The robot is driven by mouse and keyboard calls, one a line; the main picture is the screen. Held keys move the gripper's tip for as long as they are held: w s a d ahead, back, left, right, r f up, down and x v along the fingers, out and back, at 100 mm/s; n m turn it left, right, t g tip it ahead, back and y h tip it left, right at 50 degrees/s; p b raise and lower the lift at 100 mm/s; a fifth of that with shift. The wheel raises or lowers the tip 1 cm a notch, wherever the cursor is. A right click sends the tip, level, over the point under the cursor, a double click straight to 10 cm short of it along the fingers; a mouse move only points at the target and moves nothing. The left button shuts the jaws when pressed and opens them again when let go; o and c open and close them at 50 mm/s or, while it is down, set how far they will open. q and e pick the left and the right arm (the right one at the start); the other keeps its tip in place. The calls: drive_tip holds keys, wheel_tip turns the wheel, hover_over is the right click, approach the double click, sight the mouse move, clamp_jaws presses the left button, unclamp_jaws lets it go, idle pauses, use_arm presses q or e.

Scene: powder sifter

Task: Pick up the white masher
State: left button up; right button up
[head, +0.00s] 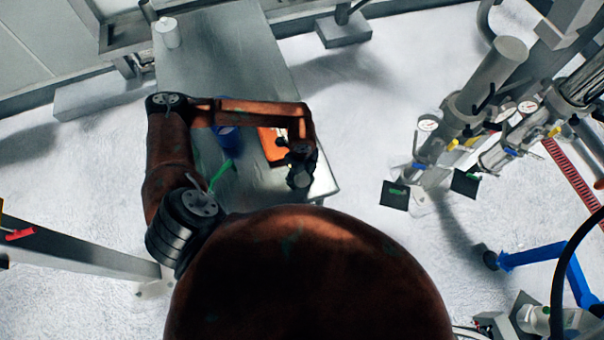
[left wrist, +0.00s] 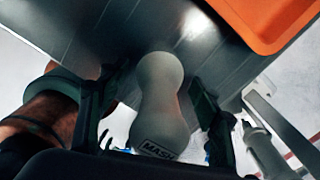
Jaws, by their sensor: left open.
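The white masher (left wrist: 160,100), pale grey-white with a narrow waist and a "MASH" label, shows in the left wrist view. It lies between the two dark fingers of my left gripper (left wrist: 152,88). The fingers are open, one on each side, with visible gaps to the masher's upper part. In the head view my left gripper (head: 300,172) is at the near right end of the metal table (head: 215,65), beside an orange tray (head: 271,146). I cannot make out the masher clearly there. My right gripper is not in view.
The orange tray also shows in the left wrist view (left wrist: 265,22). A blue container (head: 229,136) and a green item (head: 221,171) are on the table under my arm. A white jar (head: 168,33) stands at the far end. The table's middle is clear.

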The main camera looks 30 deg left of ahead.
use_arm(q)
drive_tip(key=shift+c, duration=0.7)
drive_tip(key=c, duration=1.3)
drive_tip(key=shift+r, duration=0.15)
drive_tip(key=shift+r, duration=0.55)
drive_tip(key=s+d+r+b, duration=0.1)
drive_tip(key=s+r, duration=0.3)
drive_tip(key=s+d+r+b, duration=0.1)
drive_tip(key=s+d+r, duration=0.1)
drive_tip(key=s, duration=0.3)
drive_tip(key=s+d+r, duration=0.1)
drive_tip(key=s+r, duration=0.3)
drive_tip(key=r, duration=0.1)
drive_tip(key=shift+s+d+r+b, duration=0.15)
drive_tip(key=shift+d+r+b, duration=0.15)
drive_tip(key=shift+r+b, duration=0.1)
